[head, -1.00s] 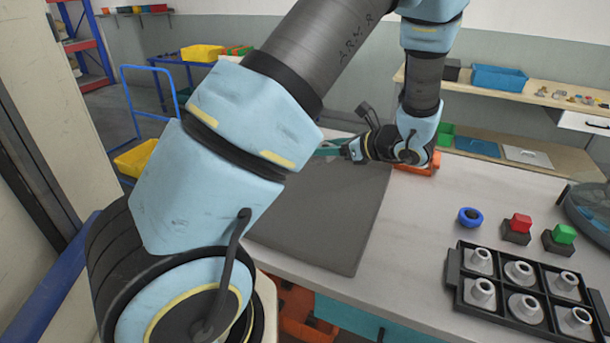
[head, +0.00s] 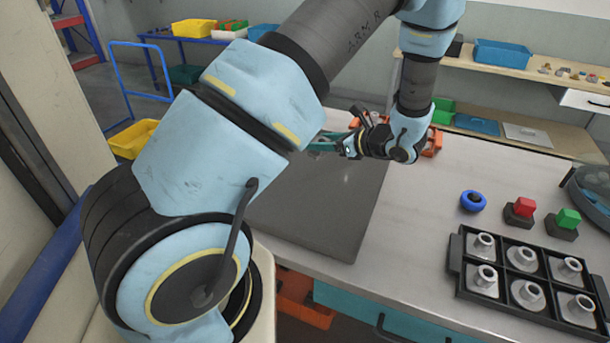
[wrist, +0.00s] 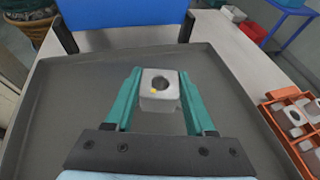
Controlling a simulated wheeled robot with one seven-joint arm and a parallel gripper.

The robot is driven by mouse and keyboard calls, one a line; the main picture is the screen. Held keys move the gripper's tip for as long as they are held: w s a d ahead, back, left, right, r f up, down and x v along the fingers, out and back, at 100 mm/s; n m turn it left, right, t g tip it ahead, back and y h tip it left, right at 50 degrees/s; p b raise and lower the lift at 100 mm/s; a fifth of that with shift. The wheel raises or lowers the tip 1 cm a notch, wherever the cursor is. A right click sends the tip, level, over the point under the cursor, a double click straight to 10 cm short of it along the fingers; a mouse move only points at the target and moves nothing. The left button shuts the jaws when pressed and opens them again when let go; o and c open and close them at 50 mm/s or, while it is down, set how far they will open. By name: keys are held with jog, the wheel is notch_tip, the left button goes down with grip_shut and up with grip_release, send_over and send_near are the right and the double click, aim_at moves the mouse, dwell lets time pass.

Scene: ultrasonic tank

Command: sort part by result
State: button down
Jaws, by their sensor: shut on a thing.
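My gripper (wrist: 160,78) has two teal fingers shut on a pale grey metal block (wrist: 161,103). The block has a round dark hole in its top face and a small yellow-orange spot below the hole. In the head view my gripper (head: 325,142) is over the far part of a dark grey tray (head: 300,215), and the block is hidden behind my arm. In the wrist view the dark tray (wrist: 75,120) spreads below the block. An orange divided tray (wrist: 282,112) with pale metal parts is to the right. Part of this orange tray (head: 434,142) shows behind my wrist in the head view.
A black rack (head: 455,267) of several flanged metal parts stands at the right front. Behind it are a blue round piece (head: 473,201), a red button (head: 524,207) and a green button (head: 569,218) on dark bases. The bench between tray and rack is clear.

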jog(key=shift+c, duration=0.8)
grip_release()
jog(key=shift+s+d+b, duration=0.3)
jog(key=shift+s+d, duration=0.05)
jog(key=b+v, duration=0.3)
jog(key=v, duration=0.7)
jog(key=shift+r+b, duration=0.15)
jog(key=shift+b, duration=0.15)
jog(key=shift+w+a, duration=0.1)
jog(key=shift+a, duration=0.15)
